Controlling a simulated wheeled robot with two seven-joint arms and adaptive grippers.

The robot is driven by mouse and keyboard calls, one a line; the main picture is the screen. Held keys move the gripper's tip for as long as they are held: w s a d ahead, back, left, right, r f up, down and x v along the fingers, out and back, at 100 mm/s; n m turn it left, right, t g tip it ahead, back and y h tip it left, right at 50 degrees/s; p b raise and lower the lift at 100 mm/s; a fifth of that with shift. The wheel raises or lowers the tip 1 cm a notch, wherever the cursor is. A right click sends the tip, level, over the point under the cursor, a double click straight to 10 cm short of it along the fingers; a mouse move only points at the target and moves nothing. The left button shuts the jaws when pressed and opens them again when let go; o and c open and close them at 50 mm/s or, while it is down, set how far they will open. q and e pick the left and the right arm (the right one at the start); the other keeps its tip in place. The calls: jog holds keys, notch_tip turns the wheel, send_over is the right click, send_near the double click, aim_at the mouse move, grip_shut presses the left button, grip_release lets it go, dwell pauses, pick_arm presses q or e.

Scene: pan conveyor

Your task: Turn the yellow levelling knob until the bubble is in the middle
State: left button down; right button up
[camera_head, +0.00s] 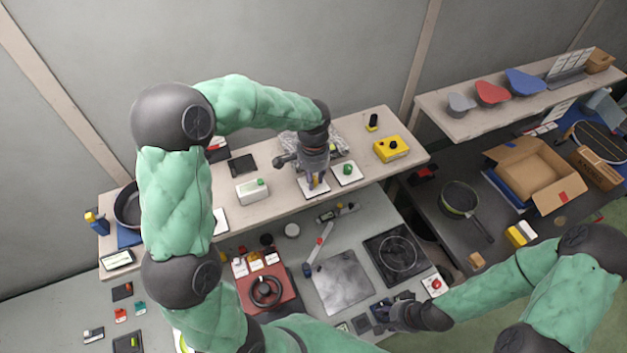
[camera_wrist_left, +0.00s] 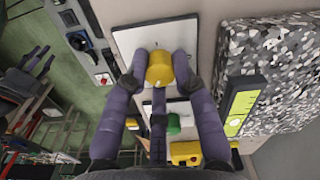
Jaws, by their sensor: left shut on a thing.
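The yellow levelling knob (camera_wrist_left: 160,68) stands on a white plate (camera_wrist_left: 128,38) in the left wrist view. My left gripper (camera_head: 315,186) is over the shelf in the head view and hides most of the knob there. In the wrist view the purple fingers of my left gripper (camera_wrist_left: 160,74) are shut on the knob, one on each side.
A green knob on a white plate (camera_head: 347,173) sits close to the right of my left gripper. A yellow box (camera_head: 392,148) stands further right, and a white box (camera_head: 252,191) to the left. The grey speckled block (camera_wrist_left: 270,65) is beside the knob's plate.

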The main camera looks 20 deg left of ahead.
aim_at(314, 178)
pick_arm(q)
jog(key=c, duration=1)
grip_release()
notch_tip(314, 178, up, 12)
jog(key=shift+f, duration=0.1)
